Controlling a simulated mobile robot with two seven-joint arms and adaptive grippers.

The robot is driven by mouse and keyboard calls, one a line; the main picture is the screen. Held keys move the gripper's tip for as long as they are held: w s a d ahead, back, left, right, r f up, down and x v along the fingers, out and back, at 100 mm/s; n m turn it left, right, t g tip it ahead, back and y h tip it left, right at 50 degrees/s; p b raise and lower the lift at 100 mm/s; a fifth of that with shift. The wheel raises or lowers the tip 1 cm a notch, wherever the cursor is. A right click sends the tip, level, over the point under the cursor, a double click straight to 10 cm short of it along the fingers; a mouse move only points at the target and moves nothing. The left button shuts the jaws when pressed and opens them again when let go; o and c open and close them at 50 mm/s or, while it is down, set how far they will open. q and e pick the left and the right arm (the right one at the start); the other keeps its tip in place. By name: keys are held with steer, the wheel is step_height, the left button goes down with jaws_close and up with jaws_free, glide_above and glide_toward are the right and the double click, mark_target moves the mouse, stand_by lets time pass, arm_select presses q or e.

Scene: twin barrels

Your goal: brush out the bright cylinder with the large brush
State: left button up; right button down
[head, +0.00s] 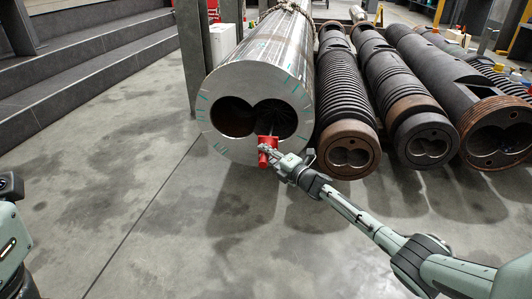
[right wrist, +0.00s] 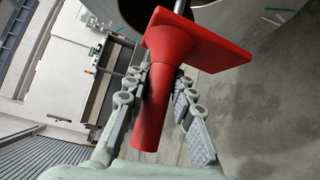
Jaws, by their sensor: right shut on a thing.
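The bright cylinder (head: 262,75) is a large shiny metal barrel lying on its side, its end face with two joined dark bores and green marks turned toward me. It also shows in the right wrist view (right wrist: 245,18). My right gripper (head: 270,158) is just in front of the face's lower edge, shut on the red handle of the large brush (head: 266,144). In the right wrist view the handle (right wrist: 154,100) with its red square plate sits between the fingers. A metal rod runs from the plate toward the bores.
Several dark, rusty-ended barrels (head: 347,150) lie side by side right of the bright one. A grey post (head: 193,50) stands close on its left, with dark steps (head: 85,50) farther left. The concrete floor (head: 110,190) in front is clear.

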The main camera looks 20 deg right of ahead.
mark_target(262, 167)
steer(key=shift+s+a+r+p, duration=0.1)
steer(key=shift+s+a+p, duration=0.4)
steer(key=shift+s, duration=0.25)
steer(key=shift+s+a+p, duration=0.4)
steer(key=shift+s+p, duration=0.1)
steer(key=shift+s, duration=0.25)
steer(key=shift+s+a+r+p, duration=0.1)
steer(key=shift+s+a+p, duration=0.5)
steer(key=shift+s, duration=0.25)
steer(key=shift+s+a+p, duration=0.45)
steer(key=shift+s, duration=0.4)
steer(key=shift+s+a+p, duration=0.45)
steer(key=shift+s+a, duration=0.05)
steer(key=shift+s, duration=0.35)
steer(key=shift+s+a+p, duration=0.4)
steer(key=shift+s+a, duration=0.05)
steer(key=shift+s, duration=0.35)
steer(key=shift+r, duration=0.15)
